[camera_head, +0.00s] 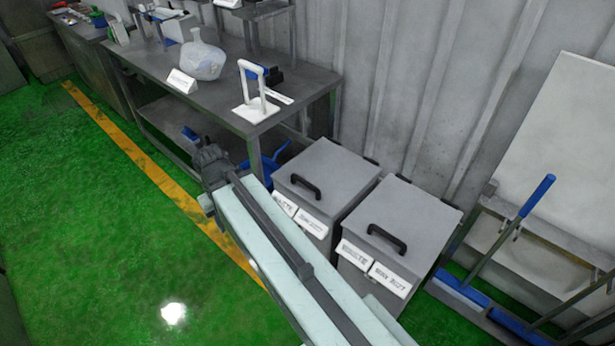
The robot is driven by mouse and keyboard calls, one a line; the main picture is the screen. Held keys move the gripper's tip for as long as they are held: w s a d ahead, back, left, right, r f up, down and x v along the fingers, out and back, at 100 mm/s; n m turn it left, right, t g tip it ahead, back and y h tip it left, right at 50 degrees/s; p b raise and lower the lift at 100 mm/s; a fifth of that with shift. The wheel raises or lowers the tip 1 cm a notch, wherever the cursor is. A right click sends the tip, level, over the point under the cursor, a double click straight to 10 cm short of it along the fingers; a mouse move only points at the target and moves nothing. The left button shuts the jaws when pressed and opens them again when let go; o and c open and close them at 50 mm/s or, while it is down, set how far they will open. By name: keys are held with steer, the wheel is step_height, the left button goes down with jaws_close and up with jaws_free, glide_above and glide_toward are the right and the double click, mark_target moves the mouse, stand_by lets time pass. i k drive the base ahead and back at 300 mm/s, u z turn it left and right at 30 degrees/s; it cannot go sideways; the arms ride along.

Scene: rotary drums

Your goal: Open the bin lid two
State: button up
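Two grey square bins stand side by side against the wall. The left bin lid (335,169) and the right bin lid (414,214) are both shut, and each has a black bar handle on top. White labels with text hang on the front of both bins; the text is too small to read, so I cannot tell which bin is number two. My gripper (209,165) is at the end of my arm, to the left of the left bin and apart from both lids. Its fingers are too dark and small to tell open from shut.
A grey workbench (150,64) with a glass jug (202,58) and a white stand (256,95) is behind my gripper. A blue-handled broom (537,195) stands right of the bins. The green floor (90,220) at left is clear.

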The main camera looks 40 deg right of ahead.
mark_target(327, 176)
steer(key=i, duration=0.9)
steer(key=z, duration=0.05)
